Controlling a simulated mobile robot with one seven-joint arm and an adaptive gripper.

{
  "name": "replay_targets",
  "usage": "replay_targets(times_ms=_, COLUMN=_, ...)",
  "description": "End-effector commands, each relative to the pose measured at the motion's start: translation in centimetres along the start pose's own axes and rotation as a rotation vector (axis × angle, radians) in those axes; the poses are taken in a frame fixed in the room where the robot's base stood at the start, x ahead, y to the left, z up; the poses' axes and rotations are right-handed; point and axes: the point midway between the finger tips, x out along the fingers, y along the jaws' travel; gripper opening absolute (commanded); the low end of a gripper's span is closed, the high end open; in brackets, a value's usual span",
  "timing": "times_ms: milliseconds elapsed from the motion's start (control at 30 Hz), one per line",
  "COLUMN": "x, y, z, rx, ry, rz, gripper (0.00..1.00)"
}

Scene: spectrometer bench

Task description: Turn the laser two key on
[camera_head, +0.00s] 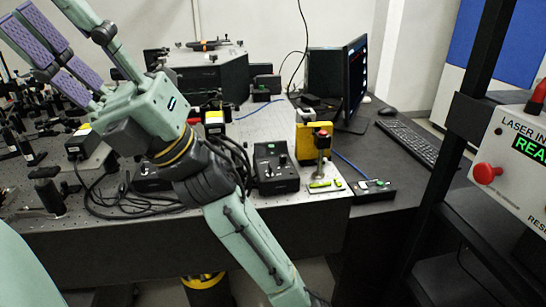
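A black control box (275,168) with small knobs or switches on its top stands near the bench's front edge. A similar dark box (150,178) sits further left, partly behind my arm. I cannot tell which one is laser two, and no key is clear enough to read its position. My gripper (47,14) is raised at the upper left, well away from the control box. Its purple-padded fingers are spread apart and look empty. My arm crosses the bench and hides part of the space between the two boxes.
A yellow block (305,140) and a red-topped post (322,142) stand right of the control box. A low box (372,190), monitor (352,80) and keyboard (408,145) lie beyond. A laser interlock panel (515,180) is at right. Loose cables (105,205) lie on the bench.

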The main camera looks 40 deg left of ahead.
Motion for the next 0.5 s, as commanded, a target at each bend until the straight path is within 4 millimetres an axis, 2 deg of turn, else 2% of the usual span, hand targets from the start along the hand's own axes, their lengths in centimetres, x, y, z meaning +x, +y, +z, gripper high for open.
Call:
replay_targets(times_ms=33, x=0.9, y=-1.9, z=0.8, rx=-0.151, ry=0.107, rz=-0.079, gripper=0.38)
replay_targets(times_ms=67, x=0.9, y=-3.4, z=0.9, rx=-0.239, ry=0.180, rz=-0.125, gripper=0.38)
replay_targets(times_ms=167, x=-1.2, y=-8.4, z=2.3, rx=-0.500, ry=0.443, rz=-0.300, gripper=0.38)
replay_targets(times_ms=200, x=-2.9, y=-10.3, z=3.3, rx=-0.587, ry=0.558, rz=-0.378, gripper=0.38)
replay_targets(times_ms=267, x=-6.3, y=-12.6, z=5.3, rx=-0.696, ry=0.740, rz=-0.502, gripper=0.38)
replay_targets(times_ms=300, x=-9.2, y=-13.6, z=7.0, rx=-0.748, ry=0.866, rz=-0.591, gripper=0.38)
replay_targets(times_ms=367, x=-14.1, y=-13.8, z=9.9, rx=-0.798, ry=1.060, rz=-0.730, gripper=0.38)
replay_targets(times_ms=400, x=-17.7, y=-13.1, z=12.0, rx=-0.807, ry=1.188, rz=-0.827, gripper=0.38)
replay_targets(times_ms=467, x=-22.9, y=-10.6, z=15.2, rx=-0.784, ry=1.370, rz=-0.970, gripper=0.38)
replay_targets(times_ms=500, x=-25.9, y=-8.2, z=16.9, rx=-0.748, ry=1.471, rz=-1.055, gripper=0.38)
